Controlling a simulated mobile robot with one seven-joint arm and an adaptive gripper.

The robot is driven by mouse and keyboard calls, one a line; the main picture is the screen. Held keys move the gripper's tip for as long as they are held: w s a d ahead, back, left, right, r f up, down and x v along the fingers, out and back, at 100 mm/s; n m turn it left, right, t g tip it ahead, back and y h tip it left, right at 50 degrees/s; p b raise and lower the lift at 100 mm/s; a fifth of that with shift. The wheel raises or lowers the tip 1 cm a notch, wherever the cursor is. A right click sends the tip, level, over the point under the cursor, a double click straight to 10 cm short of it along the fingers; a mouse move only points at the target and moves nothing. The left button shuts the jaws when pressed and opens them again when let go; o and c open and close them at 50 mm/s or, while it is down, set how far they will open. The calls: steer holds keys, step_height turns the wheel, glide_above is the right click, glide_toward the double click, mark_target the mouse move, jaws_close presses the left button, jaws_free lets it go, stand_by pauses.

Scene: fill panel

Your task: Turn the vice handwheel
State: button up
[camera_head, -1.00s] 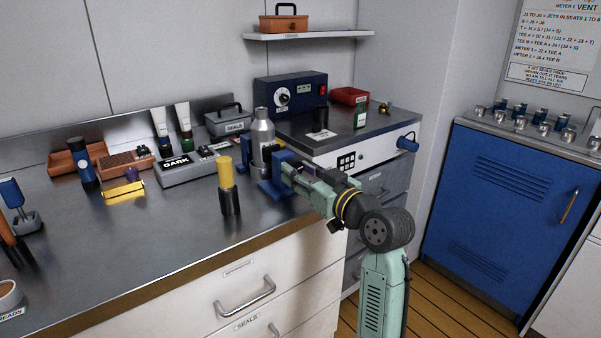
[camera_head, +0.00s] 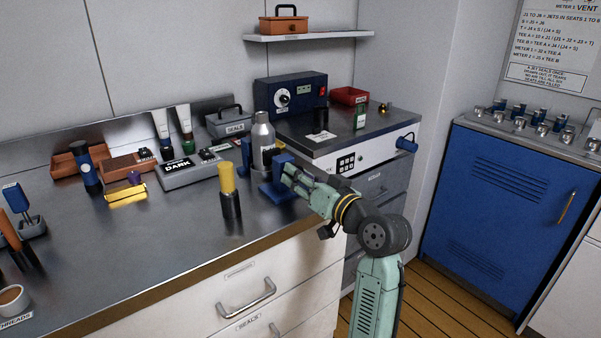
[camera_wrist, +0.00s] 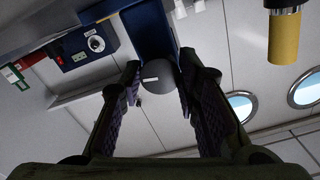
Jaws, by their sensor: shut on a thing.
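The blue vice (camera_head: 279,187) stands on the steel worktop near its front edge. A silver bottle (camera_head: 263,134) stands upright between its blue jaws. In the wrist view, the handwheel (camera_wrist: 158,82) is a dark grey round piece with a white mark, in front of the blue vice body (camera_wrist: 147,28). My gripper (camera_wrist: 160,70) has one finger on each side of the handwheel and is shut on it. In the head view, my gripper (camera_head: 290,173) is at the vice's right side and hides the handwheel.
A yellow and black cylinder (camera_head: 229,190) stands upright just left of the vice, and also shows in the wrist view (camera_wrist: 285,36). A grey box marked DARK (camera_head: 187,170) lies farther left. A raised counter (camera_head: 350,135) with a blue control box (camera_head: 290,95) is behind.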

steer(key=o, duration=1.2)
steer(key=shift+c, duration=0.2)
steer(key=shift+s, duration=0.1)
steer(key=v, duration=1.2)
